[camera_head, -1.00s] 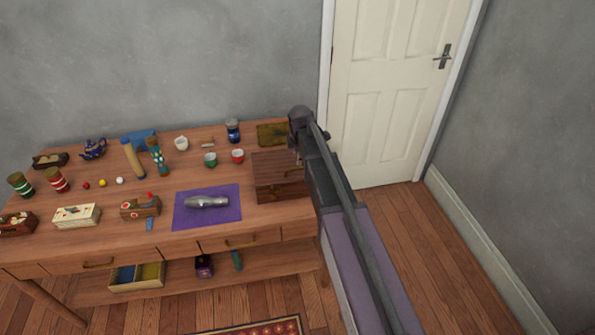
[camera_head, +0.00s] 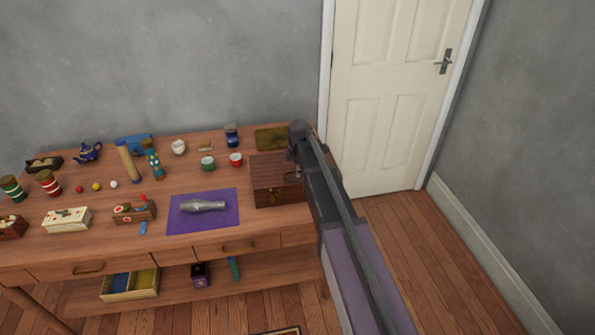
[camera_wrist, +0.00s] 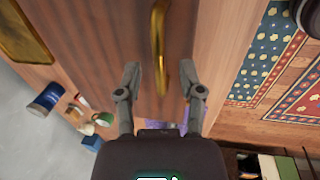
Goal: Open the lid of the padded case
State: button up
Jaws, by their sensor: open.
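The case appears as a dark brown wooden box (camera_head: 268,170) at the right end of the table, and its lid looks shut. In the wrist view its brown lid (camera_wrist: 100,45) fills the middle, with a curved brass handle (camera_wrist: 160,45) near its front side. My gripper (camera_wrist: 160,75) is open and empty. Its fingers are on either side of the handle's near end in the wrist view; I cannot tell how far above it they are. In the head view my arm covers the box's right side. Any padding inside is hidden.
A purple mat (camera_head: 180,221) with a silvery object (camera_head: 204,206) lies left of the box. An olive tray (camera_head: 270,139) is behind it, with a blue jar (camera_head: 231,134) and cups to the left. A white door (camera_head: 385,60) stands behind my arm. Floor on the right is clear.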

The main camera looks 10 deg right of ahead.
grip_shut()
jog(key=shift+w+d+r, duration=0.1)
dwell(0.3)
